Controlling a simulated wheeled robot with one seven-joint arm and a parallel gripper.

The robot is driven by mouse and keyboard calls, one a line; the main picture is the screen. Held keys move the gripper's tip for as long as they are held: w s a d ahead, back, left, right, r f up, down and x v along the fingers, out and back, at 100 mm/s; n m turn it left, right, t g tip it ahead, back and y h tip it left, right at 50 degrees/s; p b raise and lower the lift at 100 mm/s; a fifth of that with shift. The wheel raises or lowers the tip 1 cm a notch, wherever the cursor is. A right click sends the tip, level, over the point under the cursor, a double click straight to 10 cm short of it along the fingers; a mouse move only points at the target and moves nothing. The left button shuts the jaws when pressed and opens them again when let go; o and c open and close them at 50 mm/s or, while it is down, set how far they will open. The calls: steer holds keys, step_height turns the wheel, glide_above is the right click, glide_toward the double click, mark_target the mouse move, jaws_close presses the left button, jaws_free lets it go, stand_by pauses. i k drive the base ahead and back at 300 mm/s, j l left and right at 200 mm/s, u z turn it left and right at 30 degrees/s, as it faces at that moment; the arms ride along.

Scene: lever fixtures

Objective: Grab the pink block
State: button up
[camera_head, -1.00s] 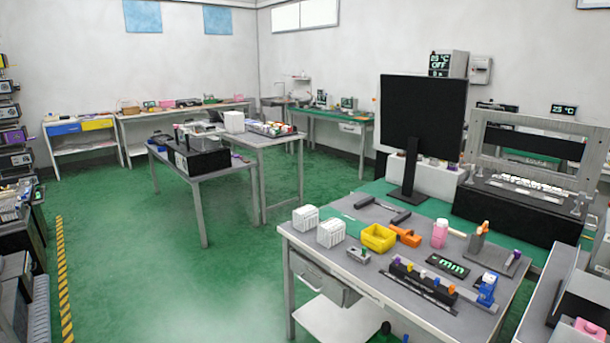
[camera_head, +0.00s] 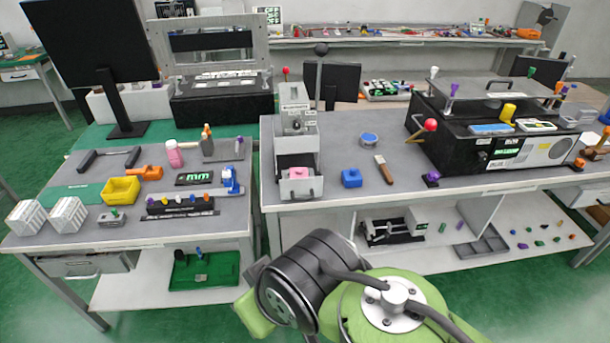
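A small pink block (camera_head: 299,173) sits low in the front opening of a grey lever fixture (camera_head: 298,125), on the left part of the grey bench. The fixture's upright lever with a dark knob (camera_head: 321,49) rises behind it. My green and black arm shows at the bottom centre, in front of the bench and well below the block. My gripper's fingers cannot be made out in this view.
A blue block (camera_head: 351,178), a brown-handled tool (camera_head: 384,170) and a blue round piece (camera_head: 369,139) lie right of the fixture. A large black machine (camera_head: 490,125) with a red-knobbed lever stands further right. A cluttered table with a pink bottle (camera_head: 174,154) stands left.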

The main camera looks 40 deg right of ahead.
mark_target(292, 174)
steer(key=k+j+z, duration=0.1)
steer(key=z, duration=1.15)
